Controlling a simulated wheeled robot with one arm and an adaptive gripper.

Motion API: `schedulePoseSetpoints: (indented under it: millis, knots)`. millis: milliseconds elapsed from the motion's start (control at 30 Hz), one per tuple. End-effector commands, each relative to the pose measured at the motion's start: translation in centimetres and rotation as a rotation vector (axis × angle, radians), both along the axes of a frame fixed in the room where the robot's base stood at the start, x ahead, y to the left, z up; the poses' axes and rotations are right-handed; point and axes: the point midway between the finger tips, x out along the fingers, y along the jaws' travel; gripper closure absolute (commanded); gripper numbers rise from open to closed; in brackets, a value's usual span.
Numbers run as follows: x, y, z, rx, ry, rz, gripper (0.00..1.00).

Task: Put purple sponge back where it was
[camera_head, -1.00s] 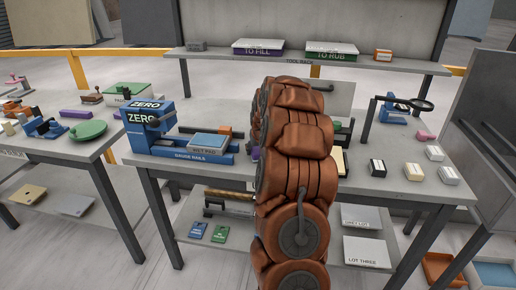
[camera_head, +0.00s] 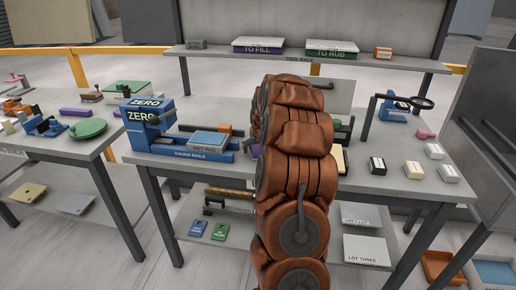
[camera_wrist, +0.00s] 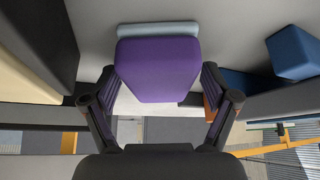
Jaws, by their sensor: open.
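The purple sponge (camera_wrist: 158,68) fills the upper middle of the wrist view, with a pale grey-blue strip along its far edge. My gripper (camera_wrist: 158,78) is open, with one finger on each side of the sponge. The fingertips are close to its sides; I cannot tell whether they touch it.
Left of my arm are the blue ZERO gauge (camera_head: 150,125) and the wet pad (camera_head: 208,140). Several small blocks and a magnifier (camera_head: 412,102) stand to the right. Another purple block (camera_head: 75,112) lies on the left table.

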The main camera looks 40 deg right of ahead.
Motion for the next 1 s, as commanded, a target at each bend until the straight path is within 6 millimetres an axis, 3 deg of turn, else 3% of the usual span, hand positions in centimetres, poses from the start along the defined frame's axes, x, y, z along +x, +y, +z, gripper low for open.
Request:
schedulePoseSetpoints:
  millis: [367,800,1000]
  knots:
    - [-1.2,0.8,2.6,-0.001,-0.001,0.001,0.14]
    - [-4.0,2.6,8.6,-0.004,-0.005,0.001,0.14]
    - [-4.8,3.2,10.3,-0.002,-0.003,0.000,0.14]
